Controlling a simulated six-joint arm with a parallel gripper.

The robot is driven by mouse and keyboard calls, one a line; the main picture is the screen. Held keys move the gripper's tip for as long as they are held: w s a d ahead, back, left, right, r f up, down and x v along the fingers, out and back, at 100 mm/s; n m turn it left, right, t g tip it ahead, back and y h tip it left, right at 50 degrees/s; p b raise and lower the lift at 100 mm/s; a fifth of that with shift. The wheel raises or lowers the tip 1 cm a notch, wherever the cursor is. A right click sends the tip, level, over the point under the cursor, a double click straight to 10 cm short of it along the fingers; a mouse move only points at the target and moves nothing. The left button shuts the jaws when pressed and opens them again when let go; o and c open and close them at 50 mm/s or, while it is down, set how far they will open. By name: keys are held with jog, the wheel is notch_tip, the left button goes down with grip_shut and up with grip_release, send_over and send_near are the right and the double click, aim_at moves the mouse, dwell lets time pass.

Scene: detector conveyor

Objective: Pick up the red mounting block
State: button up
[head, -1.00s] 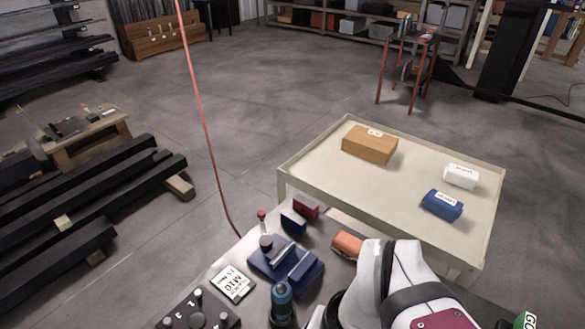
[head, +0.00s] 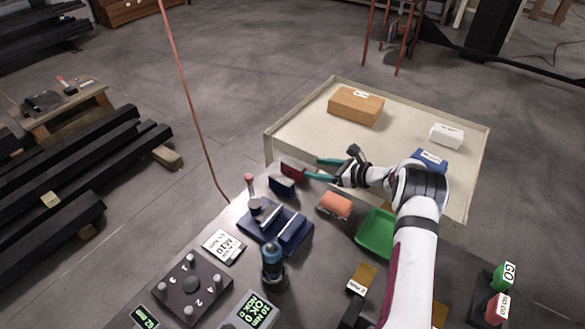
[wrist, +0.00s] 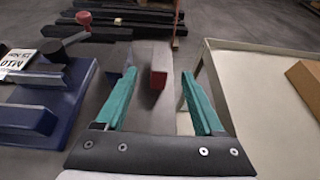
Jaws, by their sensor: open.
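The red mounting block (head: 293,171) sits near the far edge of the workbench, just behind a dark blue block (head: 281,185). My gripper (head: 313,168) has teal fingers and is open, reaching in from the right with its fingertips close to the red block. In the wrist view the red block (wrist: 159,66) lies ahead, between the lines of the two spread fingers (wrist: 160,90). Nothing is held. Whether the fingertips are level with the block is hard to tell.
A blue vise (head: 275,226) and a red-knobbed lever stand left of the block. An orange block (head: 335,205) and a green tray (head: 376,236) lie nearer. A cream cart (head: 300,116) with brown, white and blue boxes adjoins the bench behind.

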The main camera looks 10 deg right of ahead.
aim_at(297, 166)
jog(key=x, duration=0.7)
jog(key=shift+w+a+f, duration=0.15)
jog(key=shift+a+f, duration=0.05)
jog(key=shift+f, duration=0.05)
grip_shut()
